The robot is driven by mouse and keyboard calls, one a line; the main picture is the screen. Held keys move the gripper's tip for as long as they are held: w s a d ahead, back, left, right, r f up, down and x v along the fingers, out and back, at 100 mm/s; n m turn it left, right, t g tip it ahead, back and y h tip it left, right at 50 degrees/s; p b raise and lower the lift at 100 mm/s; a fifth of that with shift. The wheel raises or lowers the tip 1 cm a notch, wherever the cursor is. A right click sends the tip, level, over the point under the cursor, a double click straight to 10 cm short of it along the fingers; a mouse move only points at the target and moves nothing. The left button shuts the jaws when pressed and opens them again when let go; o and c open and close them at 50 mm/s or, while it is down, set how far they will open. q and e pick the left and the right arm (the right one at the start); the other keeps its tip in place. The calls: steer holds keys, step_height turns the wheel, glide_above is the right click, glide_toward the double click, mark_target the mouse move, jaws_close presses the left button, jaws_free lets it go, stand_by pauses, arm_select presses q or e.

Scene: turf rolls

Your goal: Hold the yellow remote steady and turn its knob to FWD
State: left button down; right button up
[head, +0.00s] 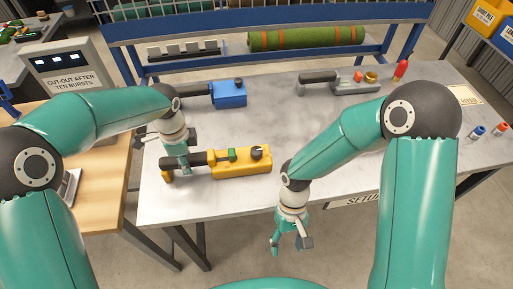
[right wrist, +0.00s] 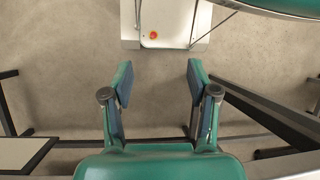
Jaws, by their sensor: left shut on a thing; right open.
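The yellow remote (head: 228,170) lies on the grey metal table near its front edge. It has a black grip at its left end, a green button and a dark knob (head: 259,152) at its right end. The knob's setting is too small to read. My left gripper (head: 179,166) is shut on the remote's black grip end. My right gripper (head: 288,243) hangs open and empty in front of the table edge, below and right of the remote. In the right wrist view my right gripper's fingers (right wrist: 160,85) are apart with only floor between them.
A blue remote (head: 229,94) lies behind the yellow one. A grey control (head: 345,85) with red and gold parts lies at the back right. A turf roll (head: 305,38) sits on the blue rack behind. The table (head: 310,115) is clear around its middle.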

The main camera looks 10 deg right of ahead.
mark_target(257, 150)
arm_select(q)
steer(key=shift+s+f, duration=0.15)
arm_select(e)
steer(key=w+r, duration=0.4)
steer(key=w+a+r+t+h, duration=0.1)
steer(key=w+r, duration=0.3)
steer(key=w, duration=0.1)
steer(key=w+r+n+t+h, duration=0.1)
steer(key=w+r, duration=0.3)
steer(key=shift+w+a+r, duration=0.1)
steer(key=shift+w+a, duration=0.05)
steer(key=shift+a, duration=0.05)
steer(key=w+a+r+t, duration=0.3)
steer(key=w+r, duration=0.6)
steer(key=r, duration=0.3)
arm_select(q)
steer(key=shift+f, duration=0.1)
arm_select(e)
steer(key=shift+n+y, duration=0.4)
step_height(257, 150, down, 11)
steer(key=shift+f, duration=0.15)
jaws_close()
